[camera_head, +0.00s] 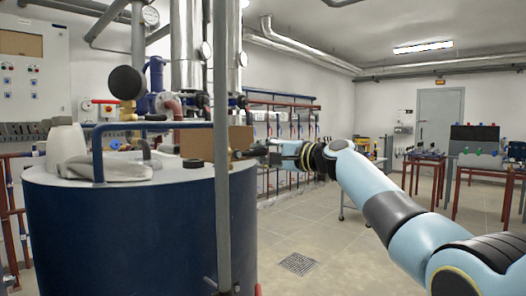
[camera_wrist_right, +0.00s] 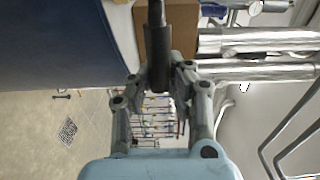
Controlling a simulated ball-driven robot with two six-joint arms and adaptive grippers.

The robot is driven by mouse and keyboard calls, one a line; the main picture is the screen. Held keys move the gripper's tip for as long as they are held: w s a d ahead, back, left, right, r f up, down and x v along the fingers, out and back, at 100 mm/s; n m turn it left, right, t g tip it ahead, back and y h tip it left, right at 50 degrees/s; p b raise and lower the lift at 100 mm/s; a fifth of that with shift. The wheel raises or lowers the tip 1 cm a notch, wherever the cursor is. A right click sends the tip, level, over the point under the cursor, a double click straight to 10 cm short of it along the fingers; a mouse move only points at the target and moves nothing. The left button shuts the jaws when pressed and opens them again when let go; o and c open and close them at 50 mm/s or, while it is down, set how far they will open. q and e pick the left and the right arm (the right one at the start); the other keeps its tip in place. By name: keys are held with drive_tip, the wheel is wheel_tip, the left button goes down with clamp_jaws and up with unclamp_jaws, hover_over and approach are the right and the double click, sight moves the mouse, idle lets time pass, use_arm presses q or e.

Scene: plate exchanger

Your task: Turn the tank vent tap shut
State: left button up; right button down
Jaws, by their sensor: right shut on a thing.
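The blue tank (camera_head: 125,235) stands at the left of the head view, with a grey upright pipe (camera_head: 222,225) in front of it. A dark tap handle (camera_head: 239,155) shows beside that pipe, at the height of the tank top. My right gripper (camera_head: 262,152) reaches it from the right. In the right wrist view, the fingers of my right gripper (camera_wrist_right: 160,78) are shut on the dark sleeved handle (camera_wrist_right: 158,48), which runs up out of the fingers. The tap's body and the handle's far end are hard to make out. My left gripper is not in view.
On the tank top are a pale jug (camera_head: 65,145), a crumpled grey cloth (camera_head: 110,170), a black ring (camera_head: 193,163) and a blue rail (camera_head: 98,155). A cardboard box (camera_head: 240,138) shows behind the gripper. The floor right of the tank, with a drain grate (camera_head: 297,264), is clear.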

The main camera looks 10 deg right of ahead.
drive_tip(key=shift+f, duration=0.15)
drive_tip(key=c, duration=1.2)
unclamp_jaws()
drive_tip(key=shift+d, duration=0.1)
drive_tip(key=shift+s+d, duration=0.1)
drive_tip(key=shift+s, duration=0.1)
drive_tip(key=v, duration=1.1)
drive_tip(key=shift+s+d, duration=0.15)
drive_tip(key=shift+s, duration=0.05)
